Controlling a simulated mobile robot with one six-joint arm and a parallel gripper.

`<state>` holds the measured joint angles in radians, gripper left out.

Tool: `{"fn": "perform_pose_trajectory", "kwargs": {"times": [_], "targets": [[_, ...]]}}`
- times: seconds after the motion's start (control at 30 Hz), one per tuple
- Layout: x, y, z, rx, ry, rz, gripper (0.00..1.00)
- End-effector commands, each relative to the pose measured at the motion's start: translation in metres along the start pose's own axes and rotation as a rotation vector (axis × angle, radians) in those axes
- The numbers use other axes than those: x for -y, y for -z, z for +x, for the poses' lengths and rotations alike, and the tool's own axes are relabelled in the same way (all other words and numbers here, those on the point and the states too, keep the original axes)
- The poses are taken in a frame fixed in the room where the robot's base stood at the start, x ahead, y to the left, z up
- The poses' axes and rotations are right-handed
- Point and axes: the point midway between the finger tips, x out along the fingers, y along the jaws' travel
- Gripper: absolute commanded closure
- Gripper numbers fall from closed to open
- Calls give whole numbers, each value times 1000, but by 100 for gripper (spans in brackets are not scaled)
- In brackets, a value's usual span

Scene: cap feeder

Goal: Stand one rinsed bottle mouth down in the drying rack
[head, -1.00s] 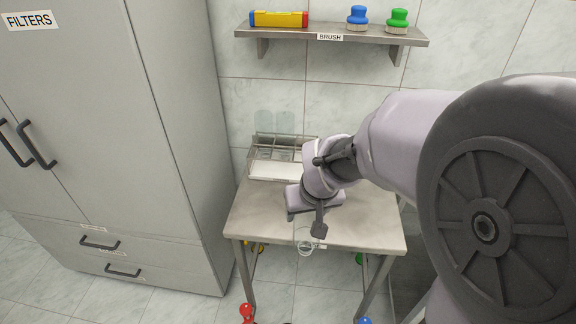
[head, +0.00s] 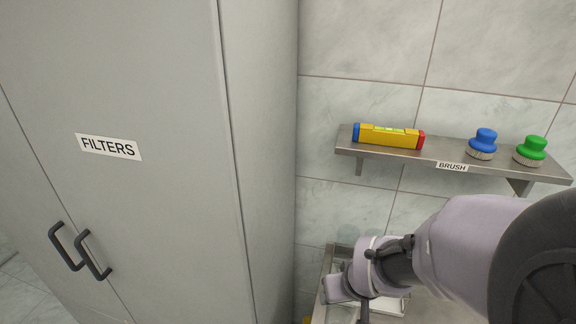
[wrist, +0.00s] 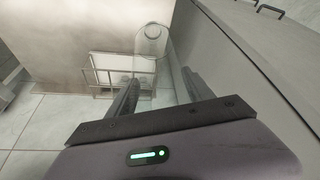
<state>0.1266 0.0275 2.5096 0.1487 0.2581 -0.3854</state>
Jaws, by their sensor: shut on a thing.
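In the wrist view a clear bottle (wrist: 150,46) reaches away from between the two dark fingers of my gripper (wrist: 158,95), which is shut on it. Its round far end points to the top of the picture. The drying rack (wrist: 125,71), with thin metal rails and a white panel, lies just left of the bottle in that view. I cannot tell whether bottle and rack touch. In the head view my arm hides most of the rack (head: 329,262) at the bottom edge, and the fingertips and held bottle cannot be made out.
A tall grey cabinet (head: 150,190) labelled FILTERS stands close on the left. Above the rack a wall shelf (head: 400,156) holds a yellow level (head: 390,136), a blue brush (head: 482,143) and a green brush (head: 531,150). In the wrist view, tiled floor (wrist: 40,130) shows at the left.

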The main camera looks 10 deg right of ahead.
Motion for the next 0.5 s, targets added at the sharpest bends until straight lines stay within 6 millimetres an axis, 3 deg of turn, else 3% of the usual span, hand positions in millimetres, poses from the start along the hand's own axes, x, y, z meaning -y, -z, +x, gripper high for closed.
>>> {"fn": "perform_pose_trajectory", "kwargs": {"times": [0.5], "targets": [[-42,94,41,-3,0,0,78]]}}
